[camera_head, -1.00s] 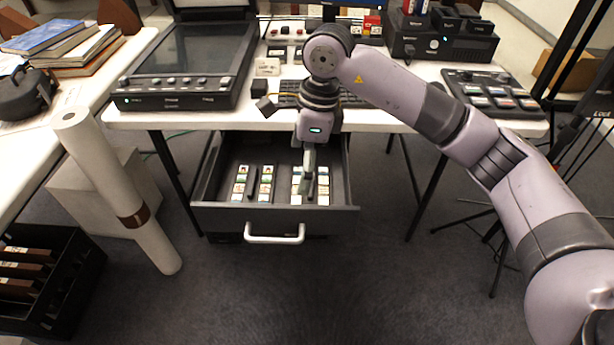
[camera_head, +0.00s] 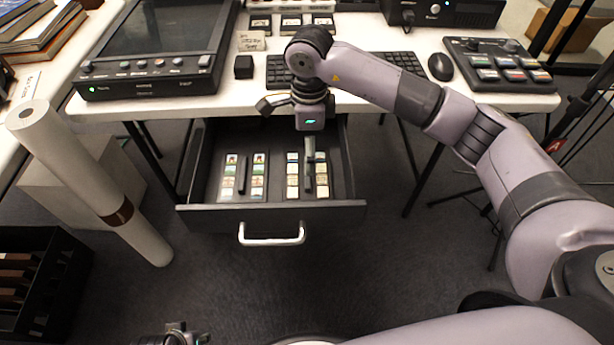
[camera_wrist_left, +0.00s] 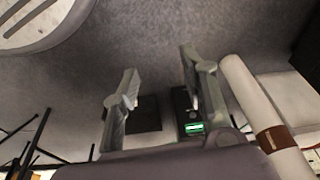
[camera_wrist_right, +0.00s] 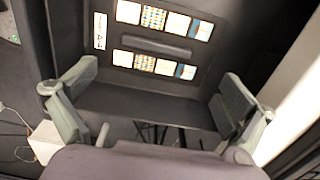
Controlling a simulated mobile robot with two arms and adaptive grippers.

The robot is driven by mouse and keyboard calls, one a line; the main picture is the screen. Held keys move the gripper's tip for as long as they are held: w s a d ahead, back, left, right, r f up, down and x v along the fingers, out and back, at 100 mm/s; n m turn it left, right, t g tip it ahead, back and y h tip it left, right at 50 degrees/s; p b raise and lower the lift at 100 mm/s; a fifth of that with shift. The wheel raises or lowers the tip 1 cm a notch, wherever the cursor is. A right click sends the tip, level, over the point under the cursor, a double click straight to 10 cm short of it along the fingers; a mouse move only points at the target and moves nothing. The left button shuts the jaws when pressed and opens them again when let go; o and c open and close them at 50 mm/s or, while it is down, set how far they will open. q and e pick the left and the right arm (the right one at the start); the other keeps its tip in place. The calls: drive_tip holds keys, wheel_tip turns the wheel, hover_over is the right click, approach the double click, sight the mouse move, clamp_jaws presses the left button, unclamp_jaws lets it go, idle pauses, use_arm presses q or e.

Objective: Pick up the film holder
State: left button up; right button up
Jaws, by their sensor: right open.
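Two flat film holders with rows of small colour slides and a dark central bar lie in an open drawer (camera_head: 270,215). The left film holder (camera_head: 230,190) is uncovered. The right film holder (camera_head: 292,182) is partly hidden by my right gripper (camera_head: 310,160), which hangs above it, pointing down. In the right wrist view a film holder (camera_wrist_right: 155,45) shows beyond the open, empty fingers of my right gripper (camera_wrist_right: 150,105), apart from them. My left gripper (camera_wrist_left: 160,85) is open and empty over the floor; a bit of it shows at the bottom of the head view (camera_head: 178,335).
The drawer has a front handle (camera_head: 271,238) and hangs under a white table (camera_head: 230,103). A tall paper roll (camera_head: 90,180) leans left of it. A black crate (camera_head: 45,285) stands at lower left. The carpet in front is clear.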

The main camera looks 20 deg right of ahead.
sight(297, 186)
drive_tip(key=f, duration=0.5)
drive_tip(key=shift+s+a+f+b, duration=0.2)
drive_tip(key=shift+a+f+b, duration=0.1)
drive_tip(key=shift+f, duration=0.7)
use_arm(q)
wheel_tip(297, 186, up, 3)
drive_tip(key=shift+r, duration=0.1)
use_arm(e)
drive_tip(key=shift+c, duration=0.2)
drive_tip(key=c, duration=1.1)
